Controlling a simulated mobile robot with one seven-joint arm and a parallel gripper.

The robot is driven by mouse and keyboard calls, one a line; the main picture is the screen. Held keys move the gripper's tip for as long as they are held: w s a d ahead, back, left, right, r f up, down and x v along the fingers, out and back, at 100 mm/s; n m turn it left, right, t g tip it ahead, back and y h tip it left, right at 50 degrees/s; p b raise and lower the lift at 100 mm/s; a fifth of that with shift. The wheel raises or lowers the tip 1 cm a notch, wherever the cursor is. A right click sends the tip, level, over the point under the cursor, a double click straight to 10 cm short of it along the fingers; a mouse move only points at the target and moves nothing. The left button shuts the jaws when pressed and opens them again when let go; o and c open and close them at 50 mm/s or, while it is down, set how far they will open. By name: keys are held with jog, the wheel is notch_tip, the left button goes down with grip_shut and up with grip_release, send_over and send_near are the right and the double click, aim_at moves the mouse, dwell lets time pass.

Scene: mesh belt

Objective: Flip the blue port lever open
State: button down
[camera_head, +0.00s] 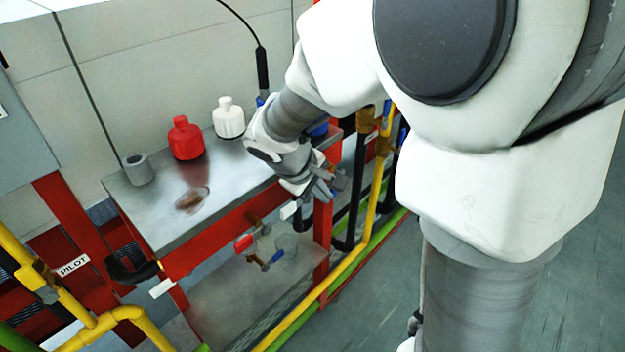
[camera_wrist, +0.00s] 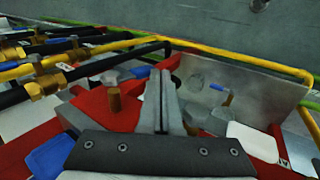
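My gripper (camera_head: 325,188) is at the right front corner of the metal-topped red bench, low beside its edge. In the wrist view its two fingers (camera_wrist: 163,82) lie together with nothing visible between them. Several blue handles show, and I cannot tell which is the port lever. One blue lever (camera_wrist: 140,72) is just left of the fingertips, near a brass stem (camera_wrist: 115,99). Another blue lever (camera_wrist: 216,87) is to their right, before a metal sheet. In the head view a small blue handle (camera_head: 277,256) sits below the bench front. I see no clear contact.
The bench top (camera_head: 165,218) holds a red bottle (camera_head: 186,138), a white bottle (camera_head: 229,118) and a grey cylinder (camera_head: 138,168). Yellow pipes (camera_head: 352,250) and black pipes run close to the gripper's right. Open floor (camera_head: 375,290) lies farther right.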

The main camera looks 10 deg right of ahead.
jog(key=shift+w+d+f+b, duration=0.2)
jog(key=shift+d+f+b, duration=0.05)
jog(key=shift+f+b, duration=0.25)
dwell(0.5)
jog(key=p+v, duration=0.4)
jog(key=v, duration=1.3)
jog(key=shift+r+p, duration=0.2)
jog(key=shift+p, duration=0.1)
jog(key=shift+s, duration=0.1)
